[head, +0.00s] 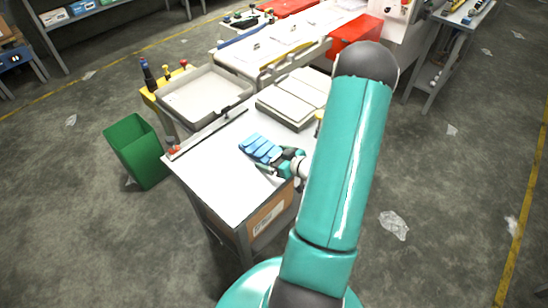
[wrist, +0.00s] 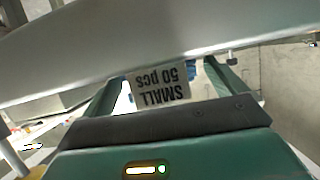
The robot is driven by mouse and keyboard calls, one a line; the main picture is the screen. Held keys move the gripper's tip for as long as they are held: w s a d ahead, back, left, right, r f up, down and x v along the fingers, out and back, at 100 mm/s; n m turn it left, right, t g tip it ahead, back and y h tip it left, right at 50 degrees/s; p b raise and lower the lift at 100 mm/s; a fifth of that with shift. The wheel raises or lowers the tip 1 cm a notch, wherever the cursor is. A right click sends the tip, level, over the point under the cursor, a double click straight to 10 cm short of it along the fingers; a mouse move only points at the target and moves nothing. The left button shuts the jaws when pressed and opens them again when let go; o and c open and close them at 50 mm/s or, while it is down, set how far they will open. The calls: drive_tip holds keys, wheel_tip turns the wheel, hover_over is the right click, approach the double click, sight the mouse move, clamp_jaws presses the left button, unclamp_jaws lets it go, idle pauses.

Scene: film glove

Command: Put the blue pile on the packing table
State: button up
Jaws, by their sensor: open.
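The blue pile (head: 261,148), a light-blue stack of flat folded pieces, is over the white-topped table (head: 225,185) near its right side; I cannot tell whether it rests on the top. My gripper (head: 278,164) is at the pile's lower right end, with its fingers beside it. In the wrist view the two fingers of my gripper (wrist: 168,82) stand apart, so it is open. Between them is a label (wrist: 161,86) reading "SMALL 50 pcs", upside down. A bit of blue (wrist: 193,70) shows behind it; most of the pile is hidden there.
A grey tray (head: 205,95) and a stack of pale flat sheets (head: 290,98) lie behind the white top. A green bin (head: 137,150) stands left of the table. A cardboard box (head: 270,212) is under the top. Much of the white top is clear.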

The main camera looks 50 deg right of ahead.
drive_tip(key=shift+r, duration=0.15)
drive_tip(key=v, duration=1.2)
drive_tip(key=w+d+r+n+g+h, duration=0.1)
drive_tip(key=w+r+g+h, duration=0.2)
drive_tip(key=w+r, duration=0.5)
drive_tip(key=w+a+r+m+g+h, duration=0.1)
drive_tip(key=w+a+r+g+h, duration=0.2)
drive_tip(key=a+r, duration=0.65)
drive_tip(key=s+a+r+g+y, duration=0.1)
drive_tip(key=s+a+r, duration=0.4)
drive_tip(key=a, duration=0.7)
drive_tip(key=s+a+r+g+y, duration=0.1)
drive_tip(key=s+a+r+y, duration=0.3)
drive_tip(key=a, duration=0.8)
drive_tip(key=shift+s+r+y, duration=0.3)
drive_tip(key=shift+s+r, duration=0.3)
drive_tip(key=shift+s, duration=0.6)
